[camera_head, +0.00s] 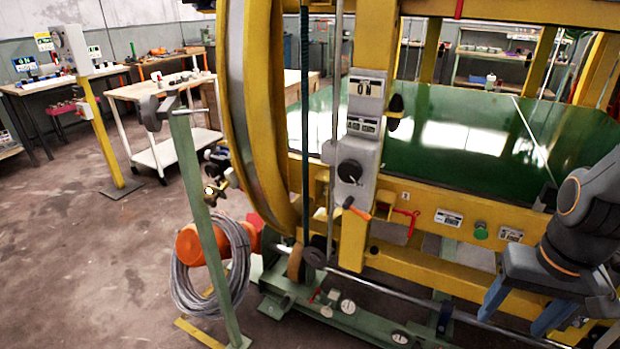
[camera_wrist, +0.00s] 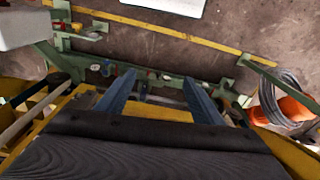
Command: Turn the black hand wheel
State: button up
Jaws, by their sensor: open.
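A round black wheel-like knob (camera_head: 349,171) sits on the front of a grey control box (camera_head: 363,140) on the yellow frame, left of my gripper in the head view. An orange-tipped lever (camera_head: 356,209) is just below it. I cannot tell for certain that this knob is the hand wheel. My gripper (camera_head: 520,308) is at the lower right of the head view, well apart from the box. Its two blue fingers are spread, with nothing between them. They also show in the wrist view (camera_wrist: 159,78), pointing over the green base. The knob is not clear in the wrist view.
The yellow ring (camera_head: 252,120) stands left of the box. A green post (camera_head: 205,225) with a coiled cable (camera_head: 212,285) and an orange motor (camera_head: 190,245) stands front left. A rail (camera_head: 440,309) runs low along the front. The floor (camera_head: 80,270) at left is largely clear.

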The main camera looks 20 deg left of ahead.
aim_at(349, 174)
jog(key=shift+o, duration=0.3)
jog(key=w+a+n+t+y+p, duration=0.1)
jog(key=w+a+n+t+p, duration=0.1)
jog(key=w+a, duration=1)
jog(key=shift+r+n+t, duration=0.2)
jog(key=shift+n+t, duration=0.3)
jog(key=shift+t, duration=0.4)
jog(key=w+a+r+n+t+p, duration=0.25)
jog(key=w+a+t, duration=0.4)
jog(key=a, duration=0.65)
jog(key=s+a+r+n+t+h+p, duration=0.1)
jog(key=s+a+r+n+t+p, duration=0.15)
jog(key=a, duration=0.35)
jog(key=s+a+r+n+t+h+p, duration=0.1)
jog(key=a+n+t+p, duration=0.1)
jog(key=a+t, duration=0.3)
jog(key=shift+g, duration=0.5)
jog(key=w+p, duration=0.1)
jog(key=w, duration=0.1)
jog(key=w+p, duration=0.1)
jog(key=w, duration=0.4)
jog(key=shift+w+a+r+p, duration=0.15)
jog(key=shift+w+a+p, duration=0.15)
jog(key=shift+w+p, duration=0.1)
jog(key=shift+c, duration=0.5)
jog(key=c, duration=1)
